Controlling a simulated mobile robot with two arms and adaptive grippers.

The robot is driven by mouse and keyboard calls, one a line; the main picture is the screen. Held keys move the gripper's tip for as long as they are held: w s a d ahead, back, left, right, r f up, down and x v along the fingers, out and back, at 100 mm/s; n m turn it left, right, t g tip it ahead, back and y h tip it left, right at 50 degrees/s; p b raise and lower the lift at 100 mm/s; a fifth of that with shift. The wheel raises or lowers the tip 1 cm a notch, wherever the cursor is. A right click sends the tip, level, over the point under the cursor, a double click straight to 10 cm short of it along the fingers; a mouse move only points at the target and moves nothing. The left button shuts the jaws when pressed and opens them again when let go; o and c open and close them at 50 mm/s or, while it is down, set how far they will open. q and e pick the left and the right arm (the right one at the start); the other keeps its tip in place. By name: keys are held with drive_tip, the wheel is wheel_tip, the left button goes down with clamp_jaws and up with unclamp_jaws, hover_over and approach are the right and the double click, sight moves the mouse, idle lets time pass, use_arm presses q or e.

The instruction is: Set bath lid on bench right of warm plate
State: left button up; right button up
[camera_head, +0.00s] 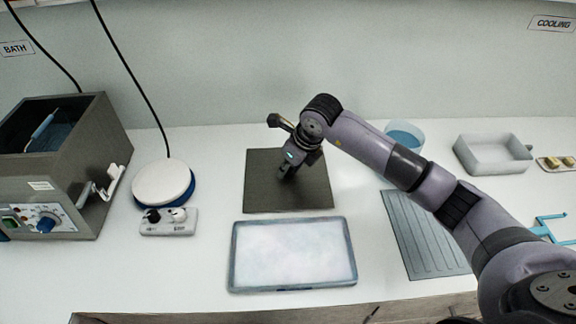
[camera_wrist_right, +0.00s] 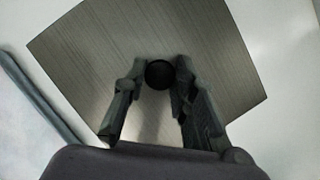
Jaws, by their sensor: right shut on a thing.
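The bath lid (camera_head: 260,198) is a dark grey brushed-metal square, flat over the bench to the right of the round warm plate (camera_head: 161,182). I cannot tell whether it touches the bench or hangs just above it. My right gripper (camera_head: 286,172) points down at the lid's middle. In the right wrist view my right gripper's fingers (camera_wrist_right: 159,76) are shut on the lid's round black knob (camera_wrist_right: 159,74), with the lid (camera_wrist_right: 210,40) spread beneath. The bath (camera_head: 62,172) stands open at the far left, a blue-handled tool inside. My left gripper is not in view.
A pale-topped, grey-rimmed tray (camera_head: 292,289) lies just in front of the lid. A control box (camera_head: 168,222) sits before the warm plate.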

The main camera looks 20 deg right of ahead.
drive_tip(key=shift+f, duration=0.3)
drive_tip(key=o, duration=1.1)
drive_tip(key=shift+c, duration=0.2)
drive_tip(key=shift+r, duration=0.1)
drive_tip(key=b+v, duration=0.2)
drive_tip(key=v, duration=0.9)
drive_tip(key=shift+s+r, duration=0.25)
drive_tip(key=shift+r, duration=0.1)
